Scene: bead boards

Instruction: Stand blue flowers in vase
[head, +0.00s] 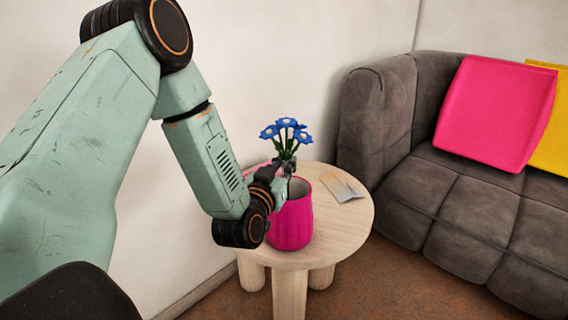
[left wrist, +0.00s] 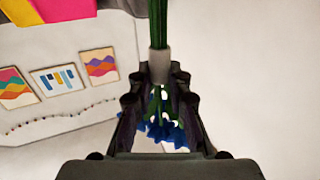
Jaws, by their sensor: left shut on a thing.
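Blue flowers (head: 286,134) with pale centres and green stems stand upright just above the vase in the head view. My left gripper (head: 285,168) is shut on the bunch. In the left wrist view, its fingers (left wrist: 159,84) close at a pale band around the green stems (left wrist: 158,22); blue petals (left wrist: 165,131) show between the fingers. The pink ribbed vase (head: 290,222) stands upright on the round table, with its open mouth visible. The gripper partly covers its left side. I cannot tell whether the stem ends are inside the mouth. My right gripper is not in view.
The pale wooden round table (head: 349,213) also holds a flat card (head: 342,188) right of the vase. A pink thing (head: 256,167) shows partly behind my gripper. A grey sofa (head: 466,186) with pink (head: 497,112) and yellow cushions stands to the right.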

